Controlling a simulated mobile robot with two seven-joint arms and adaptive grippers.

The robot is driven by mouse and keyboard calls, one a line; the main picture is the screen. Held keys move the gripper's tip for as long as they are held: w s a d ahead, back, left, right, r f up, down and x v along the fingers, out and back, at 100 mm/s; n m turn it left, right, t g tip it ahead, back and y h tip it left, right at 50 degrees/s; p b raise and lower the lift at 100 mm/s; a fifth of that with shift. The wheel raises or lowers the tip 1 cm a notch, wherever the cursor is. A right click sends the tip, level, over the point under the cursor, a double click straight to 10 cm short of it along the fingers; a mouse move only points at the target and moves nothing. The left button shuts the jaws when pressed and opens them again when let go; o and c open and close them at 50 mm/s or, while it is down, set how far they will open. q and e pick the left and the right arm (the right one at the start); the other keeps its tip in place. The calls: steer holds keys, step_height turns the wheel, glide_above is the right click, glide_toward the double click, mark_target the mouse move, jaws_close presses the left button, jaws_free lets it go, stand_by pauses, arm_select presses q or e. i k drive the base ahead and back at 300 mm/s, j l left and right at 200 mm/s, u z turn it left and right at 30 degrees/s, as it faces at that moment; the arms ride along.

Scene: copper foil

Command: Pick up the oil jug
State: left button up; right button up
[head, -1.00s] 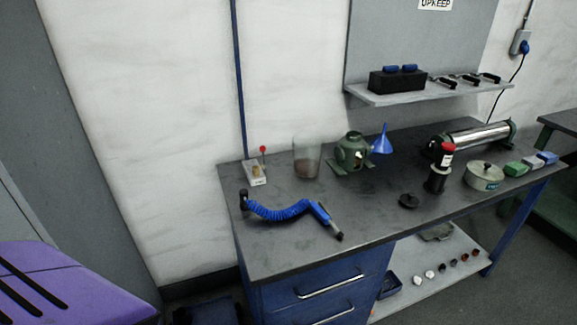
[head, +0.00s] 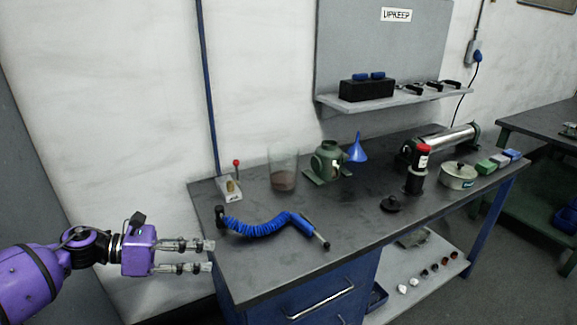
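A clear jug (head: 284,170) with reddish-brown liquid in its bottom stands upright at the back left of the dark workbench (head: 275,265); I take it to be the oil jug. My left gripper (head: 210,256) is beside the bench's left front edge, left of and nearer than the jug. Its two fingers point right, with a gap between them and nothing held. My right gripper is out of view.
A coiled blue hose (head: 262,226) lies in front of the jug. A green pump body (head: 328,161) stands to its right, near a blue funnel (head: 357,149). A small tray with a red-tipped lever (head: 236,164) is to its left. A red-capped black bottle (head: 417,172) stands farther right.

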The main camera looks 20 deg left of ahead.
mark_target(284, 169)
steer(key=i, duration=1.25)
